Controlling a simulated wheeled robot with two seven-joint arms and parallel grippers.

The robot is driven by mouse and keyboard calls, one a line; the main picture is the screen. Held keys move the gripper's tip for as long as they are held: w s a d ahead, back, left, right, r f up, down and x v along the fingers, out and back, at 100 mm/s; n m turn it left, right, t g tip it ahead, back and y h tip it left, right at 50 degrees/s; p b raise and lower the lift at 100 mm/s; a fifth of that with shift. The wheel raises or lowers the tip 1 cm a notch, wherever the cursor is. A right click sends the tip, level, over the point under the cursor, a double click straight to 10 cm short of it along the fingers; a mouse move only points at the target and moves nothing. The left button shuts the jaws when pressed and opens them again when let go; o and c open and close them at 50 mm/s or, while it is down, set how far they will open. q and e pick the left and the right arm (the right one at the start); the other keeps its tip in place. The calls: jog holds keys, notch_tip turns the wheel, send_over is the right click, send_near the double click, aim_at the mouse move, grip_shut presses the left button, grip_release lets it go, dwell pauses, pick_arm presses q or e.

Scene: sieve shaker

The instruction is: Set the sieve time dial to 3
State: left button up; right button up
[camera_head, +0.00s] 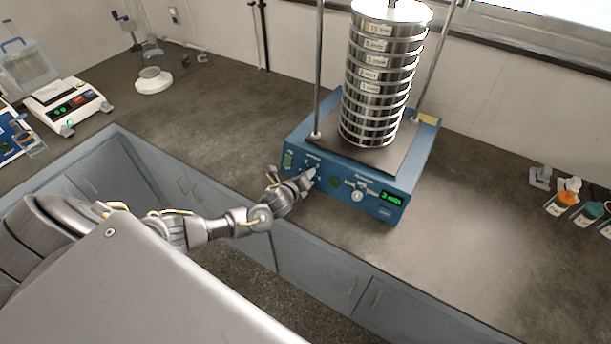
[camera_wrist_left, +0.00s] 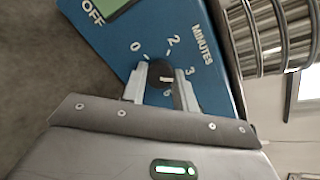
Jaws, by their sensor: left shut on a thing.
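The sieve shaker (camera_head: 350,168) is a blue box on the counter with a tall stack of metal sieves (camera_head: 380,75) on top. My left gripper (camera_head: 309,178) is at the left part of its front panel. In the left wrist view, the left gripper's fingers (camera_wrist_left: 161,78) are shut on the dark round time dial (camera_wrist_left: 161,71), one on each side. Printed marks around the dial include 0, 2 and 3, with the word MINUTES beside them. I cannot tell which mark the dial points to. My right gripper is not in view.
A lit green display (camera_head: 391,198) and a pale knob (camera_head: 357,196) are on the panel's right part. Two upright rods flank the sieves. A white instrument (camera_head: 68,107) stands far left, and capped bottles (camera_head: 563,200) stand far right. The counter beside the shaker is clear.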

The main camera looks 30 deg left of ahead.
pick_arm(q)
jog(key=o, duration=1)
jog(key=b+v, duration=0.1)
jog(key=v, duration=0.9)
jog(key=shift+s+r+b, duration=0.1)
jog(key=shift+s+b, duration=0.2)
jog(key=shift+s, duration=0.1)
jog(key=shift+d, duration=0.1)
